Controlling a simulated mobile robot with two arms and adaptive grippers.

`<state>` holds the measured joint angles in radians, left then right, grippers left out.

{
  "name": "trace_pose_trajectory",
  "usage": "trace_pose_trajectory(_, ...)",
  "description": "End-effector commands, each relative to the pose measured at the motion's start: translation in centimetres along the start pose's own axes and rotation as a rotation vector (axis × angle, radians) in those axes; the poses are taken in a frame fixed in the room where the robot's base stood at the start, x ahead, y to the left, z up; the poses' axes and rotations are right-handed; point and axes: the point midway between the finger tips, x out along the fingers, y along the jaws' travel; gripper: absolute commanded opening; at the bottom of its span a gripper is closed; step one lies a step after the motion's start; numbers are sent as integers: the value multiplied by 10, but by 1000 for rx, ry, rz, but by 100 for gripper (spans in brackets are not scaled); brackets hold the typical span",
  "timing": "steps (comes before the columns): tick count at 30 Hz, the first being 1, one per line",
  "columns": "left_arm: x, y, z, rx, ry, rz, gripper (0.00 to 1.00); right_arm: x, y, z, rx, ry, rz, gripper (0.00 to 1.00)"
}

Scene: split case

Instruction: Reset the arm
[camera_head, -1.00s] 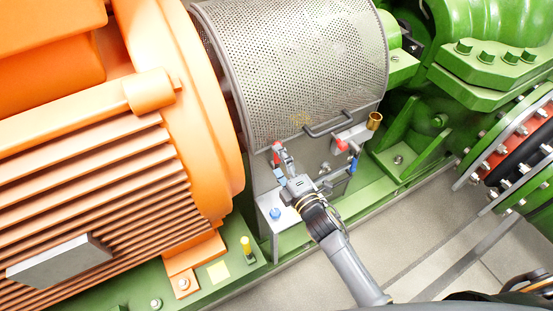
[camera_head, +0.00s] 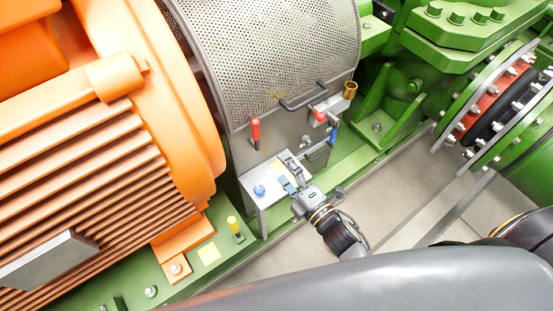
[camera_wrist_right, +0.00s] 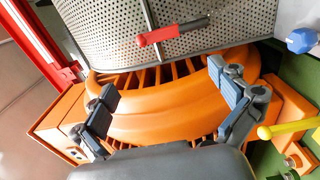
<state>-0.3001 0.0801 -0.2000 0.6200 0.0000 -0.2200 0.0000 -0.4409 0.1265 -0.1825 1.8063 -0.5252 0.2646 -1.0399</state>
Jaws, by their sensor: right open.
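My right gripper (camera_head: 289,175) is open and empty in the head view, over the small grey shelf (camera_head: 270,176) below the perforated guard. Its two blue-padded fingers are spread wide in the right wrist view (camera_wrist_right: 164,85), with nothing between them. A red handle (camera_head: 255,132) stands on the guard's front, apart from the fingers; it also shows in the wrist view (camera_wrist_right: 172,33). A grey part of my own body fills the bottom right of the head view. My left gripper is not in view.
The perforated guard (camera_head: 275,55) stands beside the orange motor (camera_head: 110,135). A blue knob (camera_head: 259,191) sits on the shelf and a yellow handle (camera_head: 234,225) on the green base. Red and blue handles are by the guard's lower right. The floor (camera_head: 405,200) to the right is clear.

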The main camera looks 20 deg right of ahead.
Motion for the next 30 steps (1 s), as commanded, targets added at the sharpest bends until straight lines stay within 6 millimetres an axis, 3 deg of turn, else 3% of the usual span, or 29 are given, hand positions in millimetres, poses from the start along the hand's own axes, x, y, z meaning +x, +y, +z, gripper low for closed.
trace_pose_trajectory(15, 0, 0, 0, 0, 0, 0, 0, -1, 0, 0, 0, -1, -1, 98)
trace_pose_trajectory(19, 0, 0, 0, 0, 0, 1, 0, -2, -18, 2, 44, -12, -39, 98)
trace_pose_trajectory(23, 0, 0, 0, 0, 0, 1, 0, -13, -81, 8, 204, -62, -175, 98)
trace_pose_trajectory(26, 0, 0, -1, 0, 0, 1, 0, -35, -151, 13, 392, -143, -329, 98)
trace_pose_trajectory(30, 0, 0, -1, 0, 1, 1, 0, -85, -247, 14, 659, -305, -542, 98)
